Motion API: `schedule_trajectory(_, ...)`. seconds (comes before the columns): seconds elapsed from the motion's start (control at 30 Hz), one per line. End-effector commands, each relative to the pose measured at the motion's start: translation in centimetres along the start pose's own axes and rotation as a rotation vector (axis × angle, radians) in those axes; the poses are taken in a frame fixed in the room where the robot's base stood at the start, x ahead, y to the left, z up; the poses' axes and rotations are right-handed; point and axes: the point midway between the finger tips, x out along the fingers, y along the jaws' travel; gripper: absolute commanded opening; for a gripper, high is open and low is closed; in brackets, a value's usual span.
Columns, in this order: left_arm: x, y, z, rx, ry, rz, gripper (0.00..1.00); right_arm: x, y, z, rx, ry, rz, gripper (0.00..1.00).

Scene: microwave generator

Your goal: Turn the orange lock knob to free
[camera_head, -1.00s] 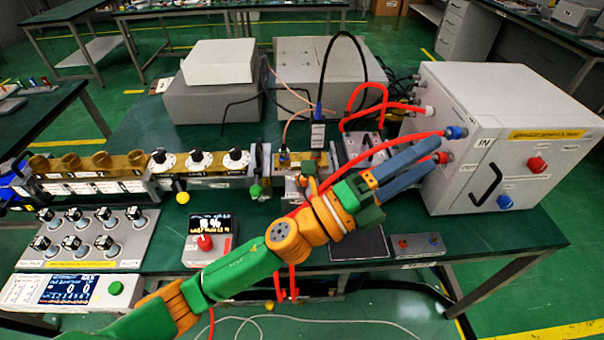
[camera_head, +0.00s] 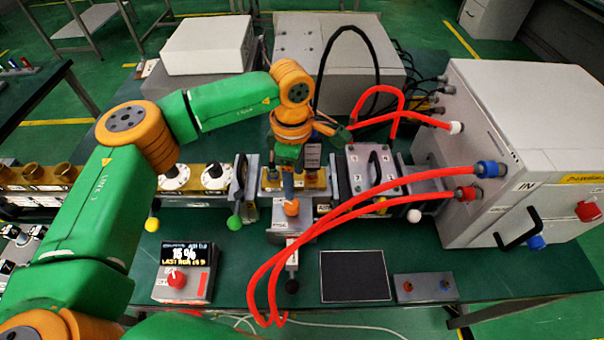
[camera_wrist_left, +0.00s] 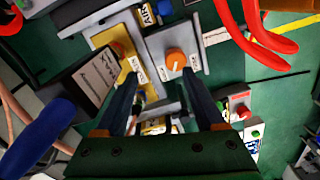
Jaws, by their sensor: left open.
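The orange lock knob (camera_head: 291,208) sits on a grey block in front of the brass section of the waveguide line. In the left wrist view the knob (camera_wrist_left: 176,60) shows from above, with a pale pointer line and a small label beside it. My left gripper (camera_head: 289,191) points down just above and behind the knob. In the wrist view the open fingers (camera_wrist_left: 160,76) stand apart, with the knob beyond the tips, nearer the right finger. I see no contact with the knob. My right gripper is not in view.
Red hoses (camera_head: 345,215) loop just right of the knob to the white cabinet (camera_head: 520,150). A dark rod end (camera_head: 291,285) lies in front. A black pad (camera_head: 355,276) and a display box (camera_head: 186,270) lie on the green table. A dark upright label stands close behind the gripper.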

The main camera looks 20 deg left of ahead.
Motion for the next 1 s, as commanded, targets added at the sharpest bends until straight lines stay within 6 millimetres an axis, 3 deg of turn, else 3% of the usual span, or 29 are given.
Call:
schedule_trajectory(0.33, 5.9, -0.1, 0.1, 0.0, -0.002, -0.004, 0.71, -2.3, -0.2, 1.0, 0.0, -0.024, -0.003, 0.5)
schedule_trajectory(0.63, 6.8, -0.1, 0.1, 0.001, -0.003, -0.002, 0.71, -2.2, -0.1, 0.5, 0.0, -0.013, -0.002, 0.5)
schedule_trajectory(0.9, 6.7, -0.1, 0.1, 0.001, -0.004, -0.002, 0.0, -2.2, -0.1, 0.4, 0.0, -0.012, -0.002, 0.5)
schedule_trajectory(1.0, 6.7, -0.1, 0.1, 0.001, -0.004, -0.002, 0.0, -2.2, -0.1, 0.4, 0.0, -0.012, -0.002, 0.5)
